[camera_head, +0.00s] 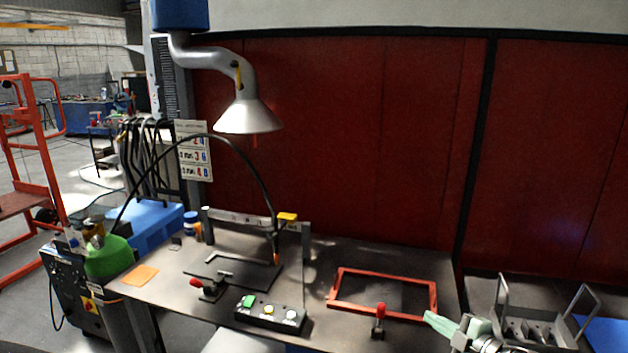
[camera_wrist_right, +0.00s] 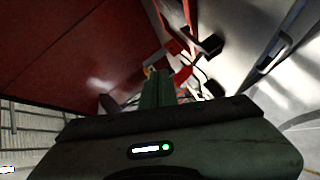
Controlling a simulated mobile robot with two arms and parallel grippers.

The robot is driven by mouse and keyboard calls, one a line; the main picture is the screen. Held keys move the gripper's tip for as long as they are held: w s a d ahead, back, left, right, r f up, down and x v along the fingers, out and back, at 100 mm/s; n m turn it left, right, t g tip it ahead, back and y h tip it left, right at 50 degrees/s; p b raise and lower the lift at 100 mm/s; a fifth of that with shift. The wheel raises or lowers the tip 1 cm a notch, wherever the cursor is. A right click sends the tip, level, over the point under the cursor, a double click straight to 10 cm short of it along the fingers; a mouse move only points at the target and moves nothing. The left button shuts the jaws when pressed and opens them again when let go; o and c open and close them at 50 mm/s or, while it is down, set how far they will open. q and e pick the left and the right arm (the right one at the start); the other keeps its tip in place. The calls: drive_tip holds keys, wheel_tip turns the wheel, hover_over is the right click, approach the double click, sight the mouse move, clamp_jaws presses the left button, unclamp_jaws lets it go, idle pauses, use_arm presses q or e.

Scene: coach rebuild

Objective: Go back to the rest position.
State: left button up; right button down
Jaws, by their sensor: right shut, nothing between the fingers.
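My right gripper (camera_head: 430,317) comes in at the lower right of the head view, with pale green fingers pointing left. It is shut and empty, near the right front corner of the workbench (camera_head: 330,258) and to the right of a red-knobbed clamp (camera_head: 380,315). In the right wrist view, the shut fingers (camera_wrist_right: 158,84) show at the middle, with nothing held between them. My left gripper is not in view.
A red frame (camera_head: 384,274) lies on the bench. A button box (camera_head: 270,313), another red-handled clamp (camera_head: 205,289) and a dark plate (camera_head: 235,272) are left of it. A grey hood (camera_head: 248,117) hangs above. A handled rack (camera_head: 535,325) stands close at right.

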drive_tip(key=s+a+f+m+h, duration=0.3)
drive_tip(key=s+a+f+m, duration=0.15)
drive_tip(key=s, duration=0.25)
drive_tip(key=s+a+f+m+h, duration=0.3)
drive_tip(key=s+a+m, duration=0.3)
drive_tip(key=s, duration=0.1)
drive_tip(key=s+d+f+m+g+h, duration=0.2)
drive_tip(key=s+m+g, duration=0.6)
drive_tip(key=s, duration=2)
wheel_tip(320, 180, down, 28)
drive_tip(key=s+n+g+y+b, duration=0.1)
drive_tip(key=s+n+g+b, duration=0.1)
drive_tip(key=g, duration=0.1)
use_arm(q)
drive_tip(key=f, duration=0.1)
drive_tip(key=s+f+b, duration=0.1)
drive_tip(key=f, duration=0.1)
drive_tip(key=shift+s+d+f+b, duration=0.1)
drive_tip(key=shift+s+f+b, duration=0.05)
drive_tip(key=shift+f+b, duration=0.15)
use_arm(e)
drive_tip(key=s+d+f+g, duration=0.1)
drive_tip(key=s+d+f, duration=0.2)
drive_tip(key=s+f, duration=1.4)
drive_tip(key=shift+f+g, duration=0.3)
drive_tip(key=shift+f, duration=0.6)
